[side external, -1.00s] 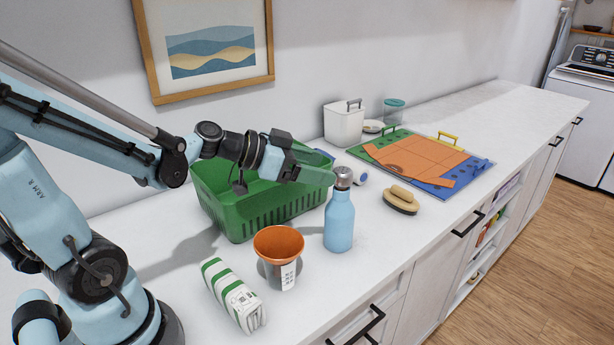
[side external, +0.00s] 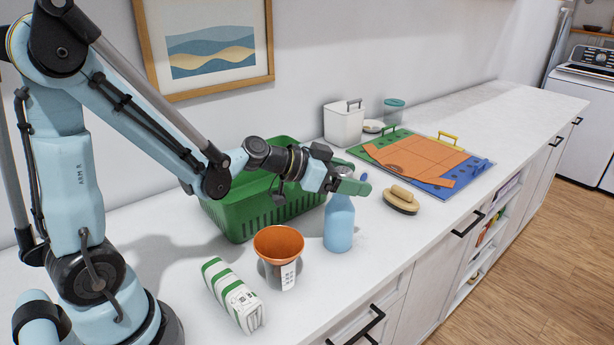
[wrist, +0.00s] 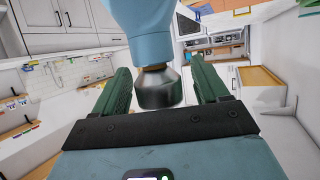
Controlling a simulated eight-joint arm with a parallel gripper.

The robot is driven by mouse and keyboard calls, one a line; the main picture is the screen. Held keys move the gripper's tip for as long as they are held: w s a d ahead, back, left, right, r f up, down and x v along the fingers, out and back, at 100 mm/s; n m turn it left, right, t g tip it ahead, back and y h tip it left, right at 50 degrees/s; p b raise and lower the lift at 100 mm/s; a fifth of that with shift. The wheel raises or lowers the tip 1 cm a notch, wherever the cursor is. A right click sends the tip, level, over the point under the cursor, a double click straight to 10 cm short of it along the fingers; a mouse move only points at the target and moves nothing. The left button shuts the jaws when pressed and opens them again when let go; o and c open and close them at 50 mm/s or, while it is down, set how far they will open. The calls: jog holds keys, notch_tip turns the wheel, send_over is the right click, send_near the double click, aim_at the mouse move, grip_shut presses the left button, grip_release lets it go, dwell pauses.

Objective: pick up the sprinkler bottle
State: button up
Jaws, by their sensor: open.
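The sprinkler bottle (side external: 339,226) is light blue with a grey metal cap and stands upright on the white counter. My gripper (side external: 352,185) is level with its top in the side view, and its green fingers hide most of the cap. In the wrist view the bottle (wrist: 142,18) appears upside down. Its cap and neck lie between the two open green fingers of my gripper (wrist: 162,70), with clear gaps to both sides.
A green basket (side external: 245,216) stands behind the bottle. An orange-rimmed cup (side external: 278,243) and a green-striped carton (side external: 233,296) are to its left. A wooden brush (side external: 401,200) lies to its right, before a coloured board (side external: 376,152). The counter's front edge is close.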

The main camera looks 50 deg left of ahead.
jog(key=shift+w+f, duration=0.1)
jog(key=shift+w, duration=0.05)
jog(key=shift+c, duration=0.5)
jog(key=c, duration=1.2)
grip_shut()
